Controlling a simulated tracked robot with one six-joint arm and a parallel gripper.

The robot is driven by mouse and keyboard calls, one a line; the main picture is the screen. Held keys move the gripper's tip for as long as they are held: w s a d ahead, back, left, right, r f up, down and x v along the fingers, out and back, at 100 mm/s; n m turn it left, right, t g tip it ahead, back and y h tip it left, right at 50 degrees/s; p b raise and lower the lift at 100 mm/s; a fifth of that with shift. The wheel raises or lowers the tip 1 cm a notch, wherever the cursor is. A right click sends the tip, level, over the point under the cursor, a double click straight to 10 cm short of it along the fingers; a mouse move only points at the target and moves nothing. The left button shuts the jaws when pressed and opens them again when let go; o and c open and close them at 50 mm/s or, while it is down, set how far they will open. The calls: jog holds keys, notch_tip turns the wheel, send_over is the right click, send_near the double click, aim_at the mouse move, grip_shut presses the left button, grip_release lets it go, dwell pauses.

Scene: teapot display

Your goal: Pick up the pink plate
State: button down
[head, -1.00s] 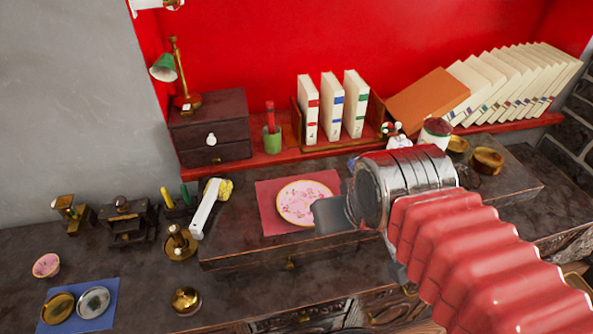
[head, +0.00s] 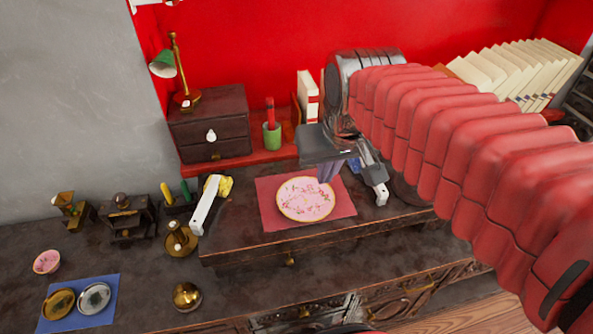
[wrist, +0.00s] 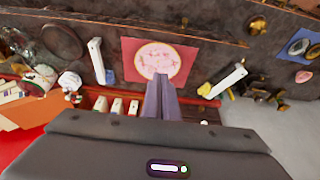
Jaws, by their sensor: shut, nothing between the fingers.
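The pink plate (head: 305,199) has a floral pattern and a gold rim. It lies flat on a red mat (head: 272,205) on the raised wooden top. It also shows in the wrist view (wrist: 158,60) on the red mat (wrist: 131,62). My gripper (head: 327,172) is shut and empty, its fingers pointing down at the plate's far right edge in the head view. In the wrist view the fingertips (wrist: 161,77) overlap the plate's near rim. I cannot tell whether they touch it.
A white-handled object (head: 204,205) lies left of the mat, and another white piece (head: 376,184) stands right of it. A green cup (head: 271,138) and books (head: 307,98) are behind. A dark drawer box (head: 210,128) stands at the back left.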

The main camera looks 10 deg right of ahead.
jog(key=w+g, duration=0.1)
jog(key=w, duration=0.7)
jog(key=g, duration=0.3)
send_over(295, 173)
jog(key=w, duration=0.2)
notch_tip(295, 173, down, 13)
jog(key=shift+s+r, duration=0.1)
jog(key=shift+s, duration=0.15)
notch_tip(295, 173, down, 10)
jog(key=shift+f, duration=0.1)
jog(key=shift+s, duration=2)
